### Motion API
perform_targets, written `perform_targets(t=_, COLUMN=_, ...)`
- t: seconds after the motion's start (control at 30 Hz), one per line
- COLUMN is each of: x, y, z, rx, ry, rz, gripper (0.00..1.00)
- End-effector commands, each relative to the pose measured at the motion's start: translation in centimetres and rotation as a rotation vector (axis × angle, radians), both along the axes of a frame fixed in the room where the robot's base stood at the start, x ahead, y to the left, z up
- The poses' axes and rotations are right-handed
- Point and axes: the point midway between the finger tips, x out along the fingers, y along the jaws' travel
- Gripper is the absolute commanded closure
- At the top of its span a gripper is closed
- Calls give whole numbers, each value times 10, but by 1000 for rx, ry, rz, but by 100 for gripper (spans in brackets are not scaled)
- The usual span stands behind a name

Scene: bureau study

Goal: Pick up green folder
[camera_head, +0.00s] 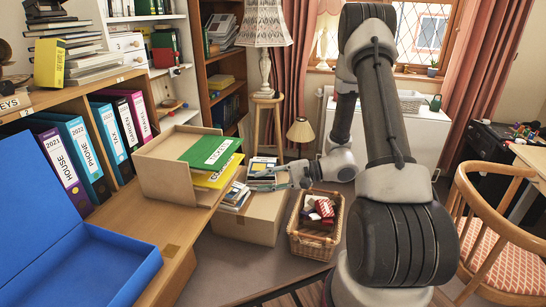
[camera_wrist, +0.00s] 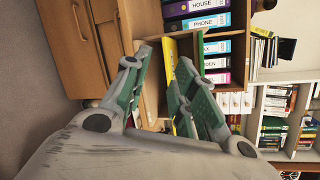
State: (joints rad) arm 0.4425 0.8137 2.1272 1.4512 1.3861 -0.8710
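The green folder (camera_head: 212,151), with a white label reading TICKETS, rests tilted at the top of an open cardboard file box (camera_head: 160,178) on the desk. A yellow folder (camera_head: 222,174) lies just below it and also shows between my fingers in the wrist view (camera_wrist: 170,58). My gripper (camera_head: 256,179) is open and empty, just right of the folders, its fingers pointing left. In the wrist view my fingers (camera_wrist: 164,58) stand apart.
A cardboard box (camera_head: 255,222) with books on top stands below my gripper. A wicker basket (camera_head: 318,238) of small boxes is right of it. Upright binders (camera_head: 78,150) line the desk shelf at left. An open blue box file (camera_head: 95,262) lies in front. A wooden chair (camera_head: 505,240) stands right.

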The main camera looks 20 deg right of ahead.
Motion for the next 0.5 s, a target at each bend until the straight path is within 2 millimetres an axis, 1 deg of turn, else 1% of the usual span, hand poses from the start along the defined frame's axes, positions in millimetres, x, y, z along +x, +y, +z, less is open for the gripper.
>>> perform_targets(t=0.03, x=22, y=-1, z=4, rx=13, ry=-83, rz=-55, gripper=73)
perform_targets(t=0.1, x=51, y=-6, z=20, rx=9, ry=-219, rz=-128, gripper=73)
perform_targets(t=0.2, x=78, y=-12, z=38, rx=-11, ry=-389, rz=-207, gripper=73)
perform_targets(t=0.27, x=83, y=-13, z=44, rx=-26, ry=-456, rz=-224, gripper=73)
perform_targets(t=0.33, x=82, y=-13, z=46, rx=-43, ry=-508, rz=-216, gripper=73)
perform_targets(t=0.5, x=86, y=-7, z=46, rx=-59, ry=-536, rz=-209, gripper=73)
